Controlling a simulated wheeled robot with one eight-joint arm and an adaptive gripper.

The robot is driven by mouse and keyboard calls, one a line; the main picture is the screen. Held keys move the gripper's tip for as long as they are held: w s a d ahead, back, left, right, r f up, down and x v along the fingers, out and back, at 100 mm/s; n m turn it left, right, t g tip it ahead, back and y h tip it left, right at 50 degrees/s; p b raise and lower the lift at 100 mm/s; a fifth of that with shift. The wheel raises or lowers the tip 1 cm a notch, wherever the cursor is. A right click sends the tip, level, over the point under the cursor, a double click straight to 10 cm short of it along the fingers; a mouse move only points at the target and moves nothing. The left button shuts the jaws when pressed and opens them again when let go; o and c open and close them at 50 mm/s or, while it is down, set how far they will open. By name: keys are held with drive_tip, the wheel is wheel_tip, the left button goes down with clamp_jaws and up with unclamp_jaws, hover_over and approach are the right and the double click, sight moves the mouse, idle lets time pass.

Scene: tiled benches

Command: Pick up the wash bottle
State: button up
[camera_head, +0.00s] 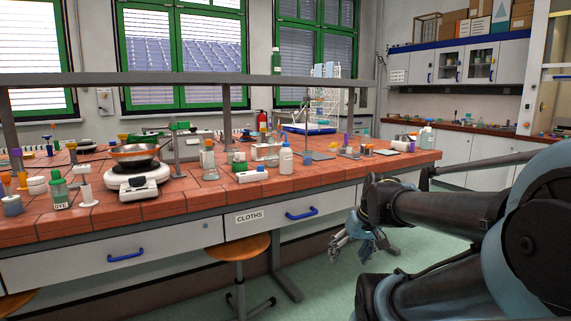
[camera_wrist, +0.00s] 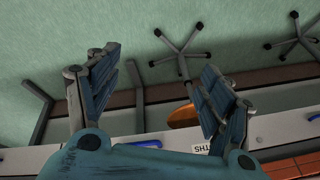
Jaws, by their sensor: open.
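A white bottle (camera_head: 286,158) with a narrow top, which looks like the wash bottle, stands upright on the tiled bench (camera_head: 222,187) near its front edge in the head view. My gripper (camera_head: 356,243) hangs in front of the bench, below the level of its top and to the right of the bottle, well apart from it. In the wrist view my gripper (camera_wrist: 160,66) is open, with nothing between its fingers. The bottle does not show in the wrist view.
A hotplate (camera_head: 136,181) with a pan is further left. A grey shelf rail (camera_head: 190,79) runs above the bench. A stool (camera_head: 237,247) stands below.

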drive_tip(key=w+a+r+n+t+y, duration=0.1)
drive_tip(key=w+a+r+n+y, duration=0.15)
drive_tip(key=w, duration=0.25)
drive_tip(key=w+a+r+n+t+y, duration=0.1)
drive_tip(key=w+a+r+y, duration=0.15)
drive_tip(key=w+a, duration=0.2)
drive_tip(key=n+t+y, duration=0.4)
drive_tip(key=t+y, duration=0.2)
drive_tip(key=t, duration=0.1)
approach(286, 158)
drive_tip(key=x, duration=0.4)
drive_tip(key=w+d+x, duration=0.1)
drive_tip(key=x, duration=0.3)
drive_tip(key=f+x, duration=0.1)
drive_tip(key=x, duration=0.3)
drive_tip(key=shift+w, duration=0.5)
drive_tip(key=shift+d+r, duration=0.1)
drive_tip(key=shift+c, duration=0.6)
drive_tip(key=c, duration=0.7)
